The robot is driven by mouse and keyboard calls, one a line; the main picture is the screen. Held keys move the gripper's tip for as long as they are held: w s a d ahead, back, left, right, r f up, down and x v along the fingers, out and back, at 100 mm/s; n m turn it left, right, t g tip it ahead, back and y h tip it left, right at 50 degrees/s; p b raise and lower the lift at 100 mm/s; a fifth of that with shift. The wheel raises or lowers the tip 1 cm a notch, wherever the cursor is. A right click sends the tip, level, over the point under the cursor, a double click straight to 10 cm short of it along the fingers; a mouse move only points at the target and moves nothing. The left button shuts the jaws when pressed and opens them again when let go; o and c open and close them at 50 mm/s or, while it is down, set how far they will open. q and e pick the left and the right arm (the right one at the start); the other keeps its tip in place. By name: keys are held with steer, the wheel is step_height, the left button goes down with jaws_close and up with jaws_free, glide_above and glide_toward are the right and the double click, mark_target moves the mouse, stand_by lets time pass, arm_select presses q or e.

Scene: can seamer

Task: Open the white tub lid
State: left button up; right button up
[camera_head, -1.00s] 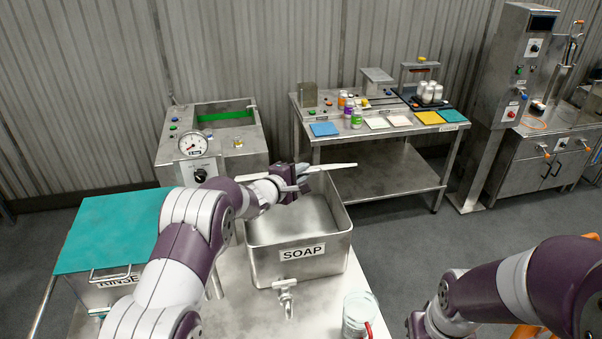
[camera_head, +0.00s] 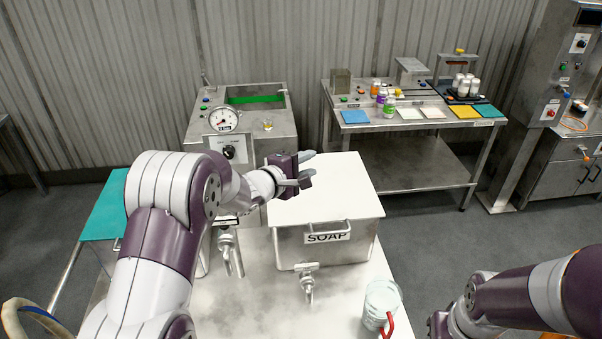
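The white lid (camera_head: 335,190) lies flat over the steel tub (camera_head: 345,245) labelled SOAP and covers its opening. The tub stands on a light worktop with a tap at its front. My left gripper (camera_head: 308,168) is just above the lid's back left part, its fingers pointing right with a gap between them. Nothing shows between the fingers. I cannot tell whether a finger touches the lid.
A teal lid (camera_head: 104,222) covers another tub at the left, partly behind my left arm. A clear jug (camera_head: 378,303) with a red handle stands at the worktop's front right. Behind are a gauge machine (camera_head: 250,135) and a steel table (camera_head: 410,165) with bottles and coloured cloths.

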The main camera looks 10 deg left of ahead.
arm_select(q)
steer(key=shift+v, duration=1.1)
arm_select(e)
steer(key=shift+f, duration=0.3)
